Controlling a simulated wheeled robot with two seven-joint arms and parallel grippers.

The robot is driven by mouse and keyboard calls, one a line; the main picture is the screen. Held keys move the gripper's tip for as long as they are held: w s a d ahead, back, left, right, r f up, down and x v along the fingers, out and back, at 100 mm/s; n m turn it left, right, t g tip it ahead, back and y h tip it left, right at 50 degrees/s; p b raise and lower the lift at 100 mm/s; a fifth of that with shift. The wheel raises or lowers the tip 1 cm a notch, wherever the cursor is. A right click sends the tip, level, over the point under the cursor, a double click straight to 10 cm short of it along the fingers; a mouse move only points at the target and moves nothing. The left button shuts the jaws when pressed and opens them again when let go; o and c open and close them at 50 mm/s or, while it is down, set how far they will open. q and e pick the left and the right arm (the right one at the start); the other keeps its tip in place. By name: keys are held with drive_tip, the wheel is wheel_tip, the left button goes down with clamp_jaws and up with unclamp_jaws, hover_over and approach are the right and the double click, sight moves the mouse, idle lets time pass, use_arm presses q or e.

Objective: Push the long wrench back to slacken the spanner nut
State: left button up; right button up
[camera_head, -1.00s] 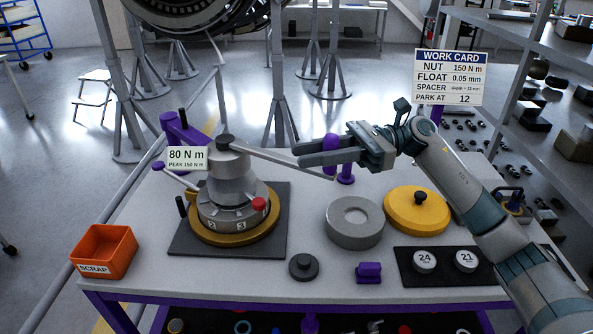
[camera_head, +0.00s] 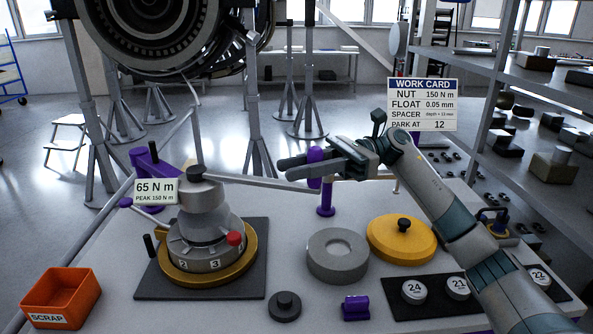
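The grey long wrench (camera_head: 262,182) reaches right from the top of the grey spanner-nut fixture (camera_head: 201,222), which stands on a yellow ring and dark mat. An upright purple grip (camera_head: 316,154) is at the wrench's right end. My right gripper (camera_head: 290,167) comes in from the right, with its fingers on both sides of this grip. It looks shut on it, and the nearer finger hides part of it. A tag (camera_head: 156,191) beside the fixture reads 65 N m, peak 150 N m. My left gripper is out of view.
A purple post (camera_head: 326,200) stands just below the grip. A grey ring (camera_head: 338,255), yellow lidded disc (camera_head: 402,238), dark knob (camera_head: 285,306) and numbered spacers (camera_head: 414,292) lie on the bench. An orange scrap bin (camera_head: 62,298) is at front left. The work card (camera_head: 422,104) stands behind.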

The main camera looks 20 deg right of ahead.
drive_tip(key=o, duration=0.4)
drive_tip(key=shift+d+r, duration=0.1)
drive_tip(key=shift+r, duration=0.1)
drive_tip(key=shift+f, duration=0.1)
use_arm(q)
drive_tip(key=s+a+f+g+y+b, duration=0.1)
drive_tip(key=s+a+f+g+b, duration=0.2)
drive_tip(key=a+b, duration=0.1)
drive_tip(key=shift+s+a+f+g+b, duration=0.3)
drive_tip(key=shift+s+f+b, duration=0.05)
drive_tip(key=shift+b, duration=0.1)
use_arm(e)
drive_tip(key=d, duration=1.7)
drive_tip(key=shift+d, duration=0.25)
